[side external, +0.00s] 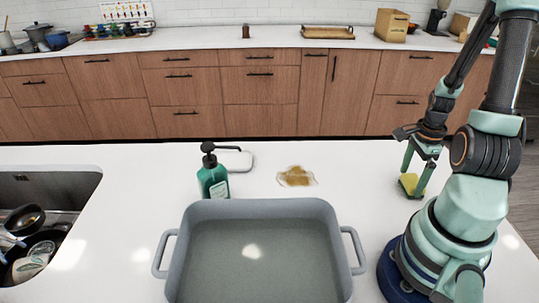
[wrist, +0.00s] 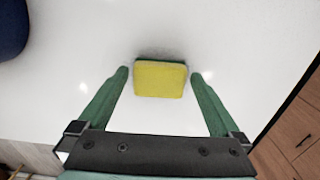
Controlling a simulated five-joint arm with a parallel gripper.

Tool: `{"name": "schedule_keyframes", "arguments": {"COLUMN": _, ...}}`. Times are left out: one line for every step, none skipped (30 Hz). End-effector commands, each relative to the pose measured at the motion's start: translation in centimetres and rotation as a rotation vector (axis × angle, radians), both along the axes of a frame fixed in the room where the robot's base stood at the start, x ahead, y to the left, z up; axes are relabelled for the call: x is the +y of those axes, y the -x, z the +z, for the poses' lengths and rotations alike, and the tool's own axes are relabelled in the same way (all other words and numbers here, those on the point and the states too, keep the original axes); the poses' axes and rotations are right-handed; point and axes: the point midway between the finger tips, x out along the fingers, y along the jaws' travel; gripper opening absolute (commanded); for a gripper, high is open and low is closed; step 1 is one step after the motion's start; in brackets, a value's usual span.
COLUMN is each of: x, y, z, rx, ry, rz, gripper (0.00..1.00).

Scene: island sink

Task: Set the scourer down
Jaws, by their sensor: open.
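The scourer (side external: 410,185), a small yellow block with a green underside, lies on the white countertop near the right, close to my base. It also shows in the wrist view (wrist: 160,80), yellow face toward the camera. My gripper (side external: 418,176) is open just above and around it. In the wrist view my two green fingertips (wrist: 160,73) stand on either side of the scourer, with a gap on each side. Whether the fingertips touch the countertop I cannot tell.
A grey basin (side external: 325,215) of water stands at the front middle. A brown stain or spill (side external: 296,176) lies to the right. A sink with dishes (side external: 45,215) is at left. The counter between stain and scourer is clear.

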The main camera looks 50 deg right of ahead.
Motion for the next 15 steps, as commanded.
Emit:
{"name": "schedule_keyframes", "arguments": {"x": -0.1, "y": 0.0, "z": 0.8, "rx": -0.003, "ry": 0.006, "rz": 0.000, "gripper": 1.00}}
{"name": "schedule_keyframes", "arguments": {"x": -0.1, "y": -0.1, "z": 1.2, "rx": -0.004, "ry": 0.006, "rz": 0.000, "gripper": 1.00}}
{"name": "schedule_keyframes", "arguments": {"x": -0.1, "y": -0.1, "z": 1.8, "rx": -0.003, "ry": 0.006, "rz": 0.000, "gripper": 1.00}}
{"name": "schedule_keyframes", "arguments": {"x": -0.1, "y": -0.1, "z": 2.2, "rx": -0.004, "ry": 0.006, "rz": 0.000, "gripper": 1.00}}
{"name": "schedule_keyframes", "arguments": {"x": -0.1, "y": -0.1, "z": 2.6, "rx": -0.004, "ry": 0.006, "rz": 0.000, "gripper": 1.00}}
{"name": "schedule_keyframes", "arguments": {"x": -0.1, "y": -0.1, "z": 3.2, "rx": -0.003, "ry": 0.006, "rz": 0.000, "gripper": 1.00}}
{"name": "schedule_keyframes", "arguments": {"x": -0.1, "y": -0.1, "z": 3.6, "rx": -0.004, "ry": 0.006, "rz": 0.000, "gripper": 1.00}}
{"name": "schedule_keyframes", "arguments": {"x": -0.1, "y": -0.1, "z": 4.1, "rx": -0.004, "ry": 0.006, "rz": 0.000, "gripper": 1.00}}
{"name": "schedule_keyframes", "arguments": {"x": -0.1, "y": -0.1, "z": 4.7, "rx": -0.004, "ry": 0.006, "rz": 0.000, "gripper": 1.00}}
{"name": "schedule_keyframes", "arguments": {"x": -0.1, "y": -0.1, "z": 5.1, "rx": -0.004, "ry": 0.006, "rz": 0.000, "gripper": 1.00}}
{"name": "schedule_keyframes", "arguments": {"x": -0.1, "y": -0.1, "z": 5.6, "rx": -0.004, "ry": 0.006, "rz": 0.000, "gripper": 1.00}}
{"name": "schedule_keyframes", "arguments": {"x": -0.1, "y": -0.1, "z": 6.2, "rx": -0.004, "ry": 0.006, "rz": 0.000, "gripper": 1.00}}
{"name": "schedule_keyframes", "arguments": {"x": -0.1, "y": -0.1, "z": 6.7, "rx": -0.004, "ry": 0.006, "rz": 0.000, "gripper": 1.00}}
{"name": "schedule_keyframes", "arguments": {"x": -0.1, "y": -0.1, "z": 7.1, "rx": -0.004, "ry": 0.006, "rz": 0.000, "gripper": 1.00}}
{"name": "schedule_keyframes", "arguments": {"x": -0.1, "y": -0.1, "z": 7.6, "rx": -0.004, "ry": 0.006, "rz": 0.000, "gripper": 1.00}}
